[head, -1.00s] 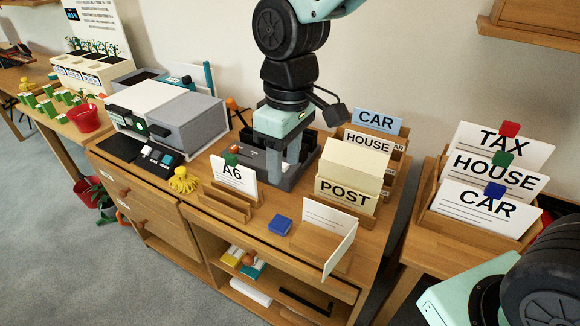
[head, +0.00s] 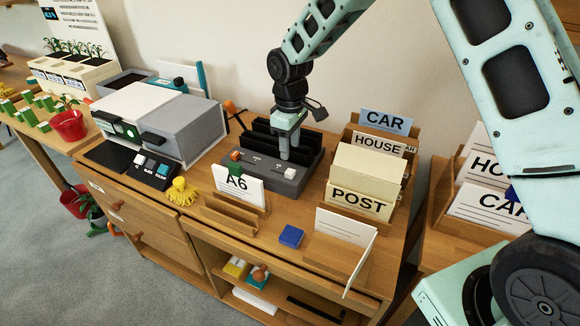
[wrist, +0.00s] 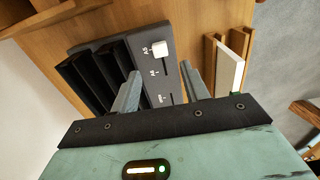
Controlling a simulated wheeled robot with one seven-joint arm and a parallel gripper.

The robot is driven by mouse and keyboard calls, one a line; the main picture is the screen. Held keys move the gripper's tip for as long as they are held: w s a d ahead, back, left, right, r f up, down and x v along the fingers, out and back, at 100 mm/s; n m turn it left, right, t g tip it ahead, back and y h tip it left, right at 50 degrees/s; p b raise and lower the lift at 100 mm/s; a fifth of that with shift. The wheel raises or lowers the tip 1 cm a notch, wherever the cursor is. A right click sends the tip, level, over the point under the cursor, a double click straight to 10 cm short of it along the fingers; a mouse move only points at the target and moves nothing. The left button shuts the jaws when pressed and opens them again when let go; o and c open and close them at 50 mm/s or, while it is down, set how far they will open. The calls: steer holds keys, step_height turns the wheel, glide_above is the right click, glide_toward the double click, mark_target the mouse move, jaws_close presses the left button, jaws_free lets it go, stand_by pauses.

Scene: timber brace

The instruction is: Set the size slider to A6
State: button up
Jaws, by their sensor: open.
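The size slider is on a dark grey sorter unit (head: 262,172) on the wooden bench. Its white knob (head: 291,173) sits at the right end of the sloped front in the head view. My gripper (head: 289,150) points down over the unit. In the wrist view my gripper (wrist: 163,88) is open and empty, its fingers either side of the slot, nearer than the knob and apart from it.
A card marked A6 (head: 237,183) stands in a wooden holder in front of the unit. A POST rack (head: 358,203) is close on the right. A grey machine (head: 165,120) is on the left. A blue block (head: 291,236) lies in front.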

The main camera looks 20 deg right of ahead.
mark_target(290, 171)
step_height(290, 171, down, 8)
steer(key=shift+f, duration=0.1)
stand_by(0.4)
jaws_close()
